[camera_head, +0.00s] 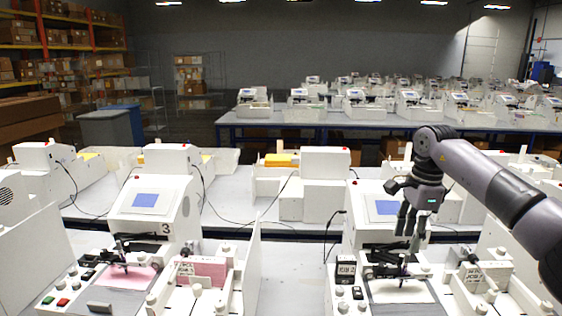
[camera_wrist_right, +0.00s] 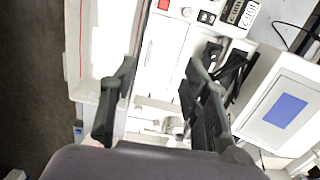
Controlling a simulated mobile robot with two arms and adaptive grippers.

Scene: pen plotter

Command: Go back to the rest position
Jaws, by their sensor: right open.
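My right gripper (camera_head: 410,228) hangs from the arm that comes in from the right in the head view. Its fingers point down, above the right-hand plotter and in front of that plotter's blue screen (camera_head: 387,207). The right wrist view shows its two dark fingers (camera_wrist_right: 160,95) spread apart with nothing between them. The right plotter's pen carriage (camera_head: 395,268) and white paper (camera_head: 402,291) lie below the gripper in the head view. My left gripper is in neither view.
A second plotter marked 3 (camera_head: 152,210) stands at the left with pink paper (camera_head: 130,277). White panels (camera_head: 245,262) rise beside the machines. More machines stand behind on a blue-edged table (camera_head: 300,118). Shelves with boxes (camera_head: 70,38) stand at the back left. There is open air above the machines.

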